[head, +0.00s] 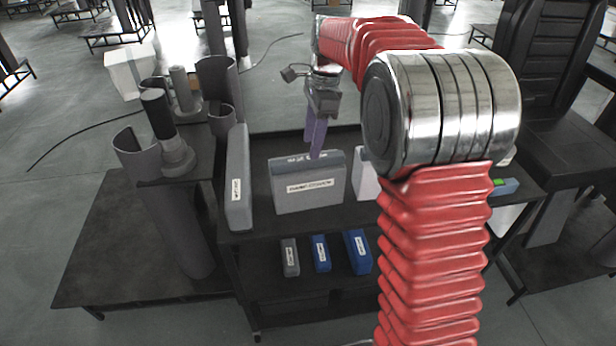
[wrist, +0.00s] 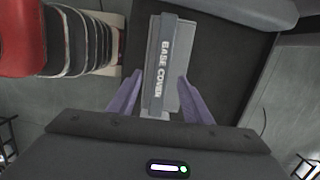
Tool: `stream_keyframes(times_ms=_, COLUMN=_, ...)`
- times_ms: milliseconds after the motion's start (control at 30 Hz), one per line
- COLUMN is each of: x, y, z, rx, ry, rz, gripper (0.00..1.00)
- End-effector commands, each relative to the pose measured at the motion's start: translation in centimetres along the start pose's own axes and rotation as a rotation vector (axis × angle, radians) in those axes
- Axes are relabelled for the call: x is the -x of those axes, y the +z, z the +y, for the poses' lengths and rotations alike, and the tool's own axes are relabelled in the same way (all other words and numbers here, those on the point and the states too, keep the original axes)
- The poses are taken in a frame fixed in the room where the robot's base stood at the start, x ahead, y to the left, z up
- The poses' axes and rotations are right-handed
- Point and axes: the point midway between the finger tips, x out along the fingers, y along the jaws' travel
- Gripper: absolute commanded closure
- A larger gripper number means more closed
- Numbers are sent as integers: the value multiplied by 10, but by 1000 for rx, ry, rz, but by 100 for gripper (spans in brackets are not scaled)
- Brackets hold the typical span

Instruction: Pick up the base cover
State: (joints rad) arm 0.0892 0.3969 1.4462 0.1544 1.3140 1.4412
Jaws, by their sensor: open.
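The base cover (head: 308,190) is a grey upright box-like panel standing on the dark table, with a label on its front and a darker top edge. In the wrist view the base cover (wrist: 163,62) shows from above, with "BASE COVER" lettered along its top. My gripper (head: 314,143) is over the cover's top edge, pointing down. In the wrist view my gripper (wrist: 160,76) has its two purple fingers apart, one on each side of the cover's near part, with gaps visible. Nothing is held. How far the fingertips reach down beside the cover is unclear.
A tall grey panel (head: 238,180) stands left of the cover; a white box (head: 366,176) stands to its right, partly behind my red arm. Small grey and blue boxes (head: 321,253) sit on the lower shelf. Grey cylinders (head: 176,155) stand on the left stand.

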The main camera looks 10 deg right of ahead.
Motion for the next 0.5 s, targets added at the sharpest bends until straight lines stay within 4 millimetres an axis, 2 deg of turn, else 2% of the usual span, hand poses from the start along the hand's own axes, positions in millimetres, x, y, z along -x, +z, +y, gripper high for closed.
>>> stream_keyframes(times_ms=267, x=-4, y=0, z=0, rx=0, ry=2, rz=0, gripper=55)
stream_keyframes(times_ms=500, x=-32, y=1, z=-2, rx=0, ry=3, rz=0, gripper=55)
